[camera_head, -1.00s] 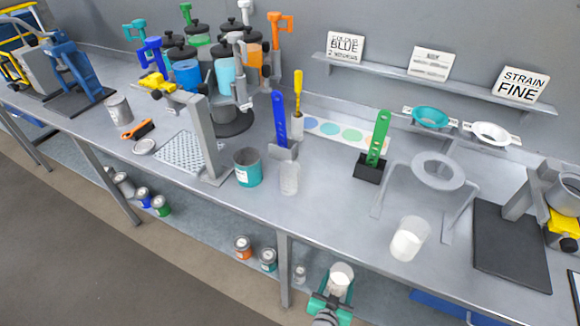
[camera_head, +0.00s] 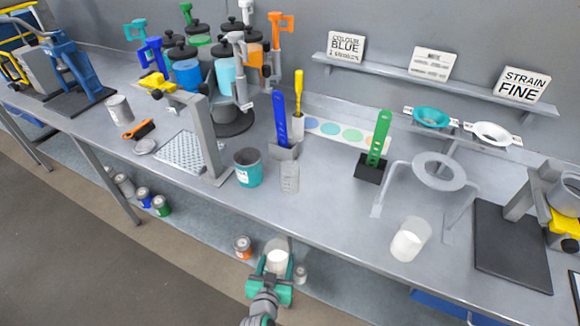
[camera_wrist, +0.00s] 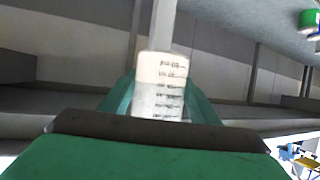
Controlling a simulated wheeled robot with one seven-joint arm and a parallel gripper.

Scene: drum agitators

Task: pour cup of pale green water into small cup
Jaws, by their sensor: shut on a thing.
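My gripper (camera_head: 273,272) is shut on a translucent cup (camera_head: 277,250), in front of the bench's front edge and below the bench top. In the wrist view this cup (camera_wrist: 160,85) shows dark graduation marks and stands between the green fingers. Its contents look whitish; a pale green tint cannot be made out. A small clear graduated cup (camera_head: 290,178) stands upright on the bench near the front edge, above and slightly right of the held cup in the picture. Another translucent cup with whitish contents (camera_head: 408,240) stands on the bench to the right.
A teal can (camera_head: 248,168) stands close left of the small cup. A blue scraper in a grey holder (camera_head: 283,150) is right behind it. A green slotted tool in a black block (camera_head: 371,165) and a ring stand (camera_head: 438,171) are to the right. Bench between small cup and right cup is clear.

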